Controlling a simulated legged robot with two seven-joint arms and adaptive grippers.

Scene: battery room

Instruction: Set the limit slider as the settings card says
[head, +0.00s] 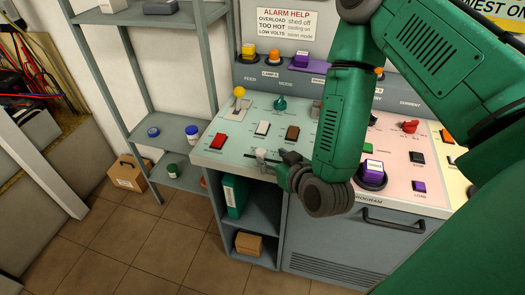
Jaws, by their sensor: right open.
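My right gripper (276,160) is open at the front edge of the control desk (212,157), over the pale green panel section. Its fingers point left, and small grey and black parts lie close around them. I cannot tell whether one of these is the limit slider or whether the gripper touches it. The slider is not clearly made out, as my right forearm and wrist cover much of the desk middle. No settings card can be read; a white alarm help sign (287,32) hangs on the wall behind. My left gripper is not in view.
Below are shelves with a green binder (235,192) and a cardboard box (249,243). A grey rack (140,62) stands left. The tiled floor in front is clear.

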